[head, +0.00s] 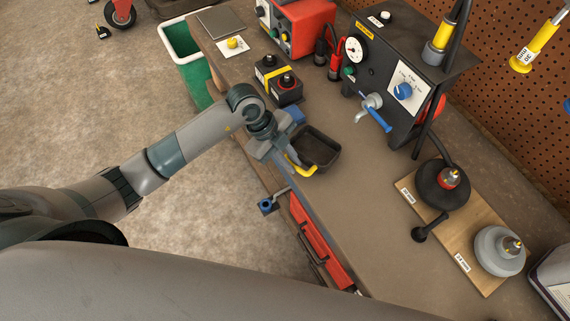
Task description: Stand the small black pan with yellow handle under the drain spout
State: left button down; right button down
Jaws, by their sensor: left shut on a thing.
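The small black pan (317,147) with a yellow handle (299,167) is upright at the front of the bench, near its edge. My left gripper (290,153) is shut on the pan at its yellow handle side; the fingertips are partly hidden by the wrist. I cannot tell whether the pan touches the bench top. The drain spout (362,117) is a small silver tap with a blue lever, on the front of the dark machine (392,60). The pan is to the left of and below the spout in the picture, apart from it. My right gripper is not in view.
A black battery-like block (278,83) stands behind the pan. A wooden board (452,235) with two round containers is at the right. A red drawer (320,240) and a vise-like blue part (267,206) are at the bench front. The bench top between pan and spout is clear.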

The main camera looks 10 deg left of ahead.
pick_arm(q)
jog(key=shift+w+d+f+b, duration=0.3)
jog(key=shift+w+d+b, duration=0.3)
jog(key=shift+w+d, duration=0.2)
jog(key=shift+w+d+f+b, duration=0.2)
jog(key=shift+w+d+b, duration=2)
jog(key=shift+w+d, duration=0.85)
jog(key=shift+f, duration=0.35)
jog(key=c, duration=1.7)
grip_release()
jog(key=shift+r, duration=0.1)
